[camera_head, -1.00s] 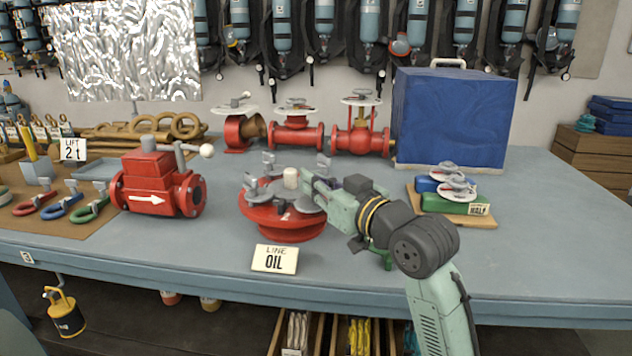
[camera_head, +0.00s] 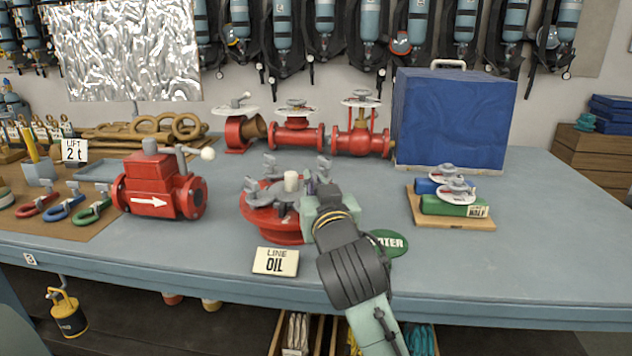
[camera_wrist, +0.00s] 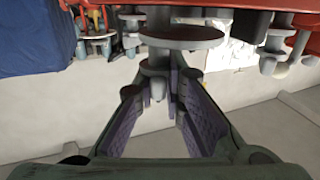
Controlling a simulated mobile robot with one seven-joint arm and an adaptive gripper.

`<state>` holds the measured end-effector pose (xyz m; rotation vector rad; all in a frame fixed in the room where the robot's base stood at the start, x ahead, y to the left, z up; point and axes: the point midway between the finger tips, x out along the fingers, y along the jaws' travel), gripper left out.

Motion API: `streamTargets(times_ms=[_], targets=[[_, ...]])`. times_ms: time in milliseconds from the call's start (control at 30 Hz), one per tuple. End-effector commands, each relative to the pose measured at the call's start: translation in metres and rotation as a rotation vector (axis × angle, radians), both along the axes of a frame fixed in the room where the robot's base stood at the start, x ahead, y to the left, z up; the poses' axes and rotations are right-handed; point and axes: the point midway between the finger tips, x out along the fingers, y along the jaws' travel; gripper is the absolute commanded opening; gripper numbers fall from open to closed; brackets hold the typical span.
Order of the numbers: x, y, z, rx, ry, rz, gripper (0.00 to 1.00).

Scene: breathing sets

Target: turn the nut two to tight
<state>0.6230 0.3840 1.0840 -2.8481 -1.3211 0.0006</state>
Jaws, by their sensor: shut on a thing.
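A red round flange (camera_head: 262,222) stands on the bench with several grey wing nuts on it, one of them at the back left (camera_head: 270,165). A pale round knob (camera_head: 291,180) rises in its middle. My gripper (camera_head: 312,188) is at the flange's right side, its body hiding that part. In the wrist view my gripper (camera_wrist: 162,92) has its purple-padded fingers on either side of a grey nut (camera_wrist: 158,68), shut on it. A grey disc (camera_wrist: 182,36) is close to that nut. I cannot read a number on any nut.
A "LINE OIL" card (camera_head: 275,261) is in front of the flange and a green "WATER" tag (camera_head: 390,243) to its right. A red valve (camera_head: 152,185) stands left, a blue case (camera_head: 455,115) at the back right. The bench right of my arm is mostly clear.

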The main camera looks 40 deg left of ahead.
Motion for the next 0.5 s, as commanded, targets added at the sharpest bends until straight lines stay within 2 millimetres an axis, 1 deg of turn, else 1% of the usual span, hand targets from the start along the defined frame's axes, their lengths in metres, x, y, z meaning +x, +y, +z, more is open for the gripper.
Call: streamTargets(times_ms=[67, 500], targets=[[-0.0022, 0.0023, 0.0011, -0.002, 0.001, -0.07, 0.0], [-0.0015, 0.0027, -0.0009, -0.006, 0.001, -0.49, 0.0]])
